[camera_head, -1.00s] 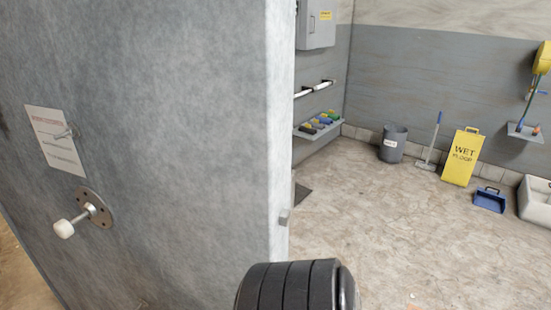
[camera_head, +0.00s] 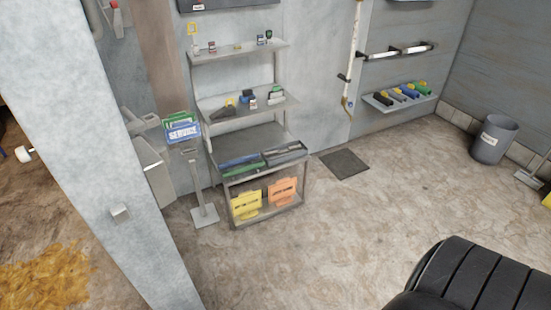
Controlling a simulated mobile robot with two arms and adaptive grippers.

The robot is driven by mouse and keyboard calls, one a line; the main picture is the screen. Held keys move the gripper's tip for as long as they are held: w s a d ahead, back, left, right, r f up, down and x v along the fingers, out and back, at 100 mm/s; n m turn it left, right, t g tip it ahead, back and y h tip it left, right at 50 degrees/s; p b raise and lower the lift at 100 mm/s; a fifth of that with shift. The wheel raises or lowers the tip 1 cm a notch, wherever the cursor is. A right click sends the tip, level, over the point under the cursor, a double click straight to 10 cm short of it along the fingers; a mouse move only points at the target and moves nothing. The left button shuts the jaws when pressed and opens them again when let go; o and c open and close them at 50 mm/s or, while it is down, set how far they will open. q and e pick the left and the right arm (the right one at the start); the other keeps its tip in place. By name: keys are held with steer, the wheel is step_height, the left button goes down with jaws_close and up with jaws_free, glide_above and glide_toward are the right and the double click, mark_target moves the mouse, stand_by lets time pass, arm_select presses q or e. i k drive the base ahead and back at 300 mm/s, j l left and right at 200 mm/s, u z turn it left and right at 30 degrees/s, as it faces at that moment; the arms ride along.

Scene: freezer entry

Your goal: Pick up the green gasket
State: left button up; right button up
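I cannot single out the green gasket for sure. Several green items are in view. A long green strip (camera_head: 250,168) lies beside blue and dark ones on a shelf of the grey rack (camera_head: 248,143). A green item (camera_head: 424,87) sits at the right end of a row of coloured pieces on the wall shelf (camera_head: 400,103). Small green items (camera_head: 275,92) stand on the rack's middle shelf. Green also shows behind the blue service sign (camera_head: 183,133). Neither gripper is in view.
A pale wall edge or door panel (camera_head: 95,150) stands close on the left, with yellow debris (camera_head: 45,278) on the floor beyond it. A sign stand (camera_head: 203,215) is left of the rack. A dark mat (camera_head: 344,163) and grey bin (camera_head: 493,140) are farther right. The middle floor is clear.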

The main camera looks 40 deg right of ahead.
mark_target(242, 170)
steer(key=i+l+z, duration=0.1)
steer(key=l, duration=0.35)
steer(key=i+l+z, duration=0.1)
steer(key=i+l, duration=0.2)
steer(key=i+l+z, duration=0.1)
steer(key=l, duration=0.4)
steer(key=i+l+z, duration=0.1)
steer(key=i+l, duration=0.25)
